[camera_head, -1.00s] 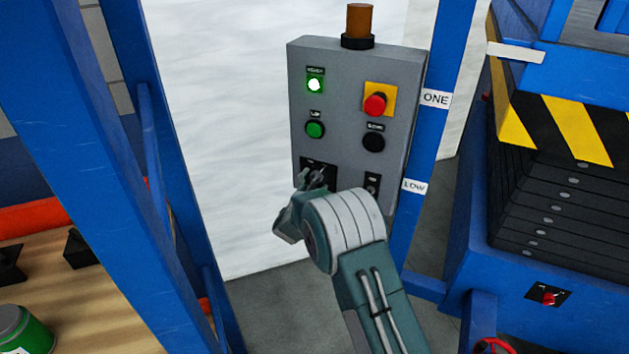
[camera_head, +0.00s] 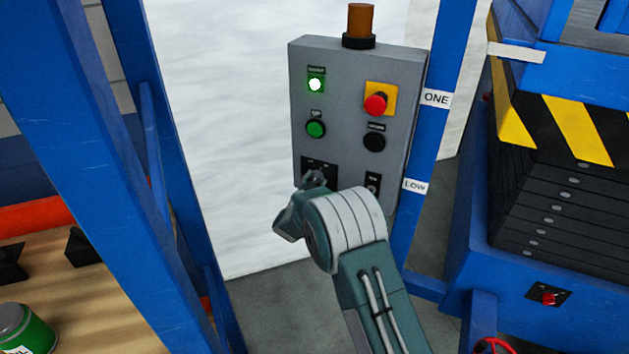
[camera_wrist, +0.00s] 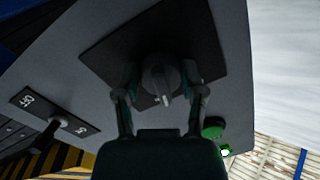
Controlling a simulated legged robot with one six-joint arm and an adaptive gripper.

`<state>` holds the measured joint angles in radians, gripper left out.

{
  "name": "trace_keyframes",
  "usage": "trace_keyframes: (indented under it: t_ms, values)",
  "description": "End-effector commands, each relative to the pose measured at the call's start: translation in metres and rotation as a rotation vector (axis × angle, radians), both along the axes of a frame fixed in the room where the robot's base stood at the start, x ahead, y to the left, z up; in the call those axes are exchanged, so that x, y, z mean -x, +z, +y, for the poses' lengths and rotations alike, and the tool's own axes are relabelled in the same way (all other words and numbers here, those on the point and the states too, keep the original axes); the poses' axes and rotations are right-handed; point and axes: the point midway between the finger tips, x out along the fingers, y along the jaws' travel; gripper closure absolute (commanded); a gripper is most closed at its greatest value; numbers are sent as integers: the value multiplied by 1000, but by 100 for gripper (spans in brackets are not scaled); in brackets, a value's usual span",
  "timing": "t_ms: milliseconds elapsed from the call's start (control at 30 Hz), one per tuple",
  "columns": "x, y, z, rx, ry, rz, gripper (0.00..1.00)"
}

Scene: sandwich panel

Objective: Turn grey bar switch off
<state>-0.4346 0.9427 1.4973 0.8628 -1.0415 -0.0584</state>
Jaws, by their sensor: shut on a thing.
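The grey bar switch (camera_wrist: 160,75) is a round grey knob with a pale mark, on a dark square plate (camera_wrist: 112,52). In the head view this plate (camera_head: 309,166) is at the lower left of the grey control box (camera_head: 345,105). My gripper (camera_wrist: 161,88) has one finger on each side of the knob and is shut on it. In the head view my gripper (camera_head: 316,180) is at the plate, and my wrist hides its lower part and most of the knob.
A green lamp (camera_head: 315,85) is lit, above a green button (camera_head: 315,129). A red mushroom button (camera_head: 375,104), a black button (camera_head: 374,142) and a small switch (camera_head: 372,186) are on the right. Blue posts (camera_head: 110,130) flank the box.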

Motion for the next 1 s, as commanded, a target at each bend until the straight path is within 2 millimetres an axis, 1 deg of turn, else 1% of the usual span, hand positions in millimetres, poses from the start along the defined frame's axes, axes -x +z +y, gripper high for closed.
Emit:
trace_keyframes:
  t_ms: [600,800,1000]
  values:
    - [-2,3,-1,520,0,204,95]
    - [-2,4,0,646,0,252,95]
    - [-2,4,1,729,1,284,95]
